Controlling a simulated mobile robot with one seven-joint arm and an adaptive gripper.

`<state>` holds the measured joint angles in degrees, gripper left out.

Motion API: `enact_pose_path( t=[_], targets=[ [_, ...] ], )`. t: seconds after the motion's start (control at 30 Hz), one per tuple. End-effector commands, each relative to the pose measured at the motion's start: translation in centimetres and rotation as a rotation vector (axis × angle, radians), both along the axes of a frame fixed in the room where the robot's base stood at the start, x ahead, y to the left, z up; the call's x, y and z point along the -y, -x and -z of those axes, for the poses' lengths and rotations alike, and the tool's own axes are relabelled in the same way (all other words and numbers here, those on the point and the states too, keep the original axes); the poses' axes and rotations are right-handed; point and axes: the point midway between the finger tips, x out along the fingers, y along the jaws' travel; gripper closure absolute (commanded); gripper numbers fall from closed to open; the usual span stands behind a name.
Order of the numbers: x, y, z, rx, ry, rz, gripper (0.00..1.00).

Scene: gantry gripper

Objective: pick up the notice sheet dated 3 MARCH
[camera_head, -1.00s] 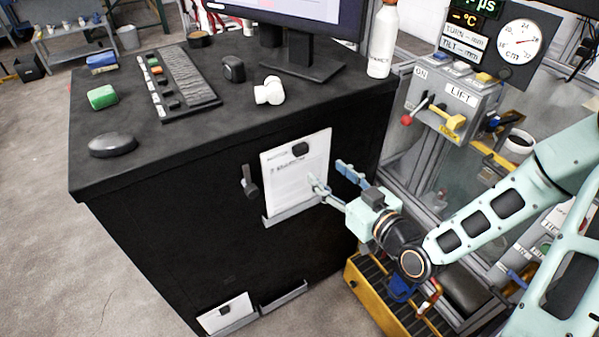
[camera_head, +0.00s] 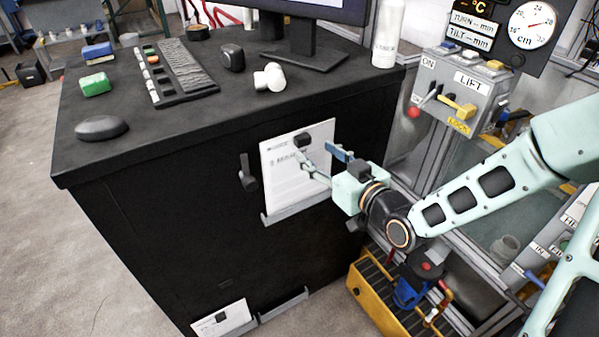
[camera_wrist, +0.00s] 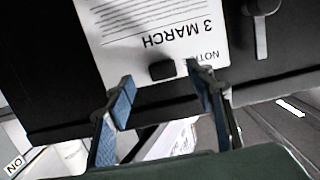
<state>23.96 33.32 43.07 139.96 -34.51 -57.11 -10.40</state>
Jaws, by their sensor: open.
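The notice sheet (camera_head: 282,180) is white and upright against the black cabinet side, its lower edge at a grey ledge (camera_head: 298,207). It shows upside down in the wrist view (camera_wrist: 135,22), where "3 MARCH" is readable. A small black block (camera_head: 303,139) sits at its top edge; the wrist view shows it too (camera_wrist: 162,70). My gripper (camera_head: 317,152) is open in front of the sheet's upper right part. In the wrist view its blue-padded fingertips (camera_wrist: 163,92) lie either side of the block, slightly nearer the camera. I cannot tell whether they touch the sheet.
Another white sheet (camera_head: 222,318) with a black block is low on the cabinet; its date is unreadable. A dark hook-like handle (camera_head: 247,172) juts out left of the notice. The lift control box (camera_head: 462,92) and a yellow step (camera_head: 382,302) are at right.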

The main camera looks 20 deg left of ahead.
Motion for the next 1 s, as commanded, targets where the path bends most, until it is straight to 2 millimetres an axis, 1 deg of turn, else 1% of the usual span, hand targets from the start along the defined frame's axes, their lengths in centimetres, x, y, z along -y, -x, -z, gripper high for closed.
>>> enact_pose_path(
  t=[0.3, 0.4, 0.63, 1.0],
  targets=[
    [-3.4, -2.4, 0.8, 0.000, -0.002, -0.002, 0.51],
    [-3.8, -2.8, 1.0, 0.000, -0.001, 0.000, 0.51],
    [-3.8, -2.9, 1.0, 0.000, 0.000, 0.000, 0.51],
    [-3.8, -2.9, 1.0, 0.000, 0.000, 0.000, 0.92]
  ],
)
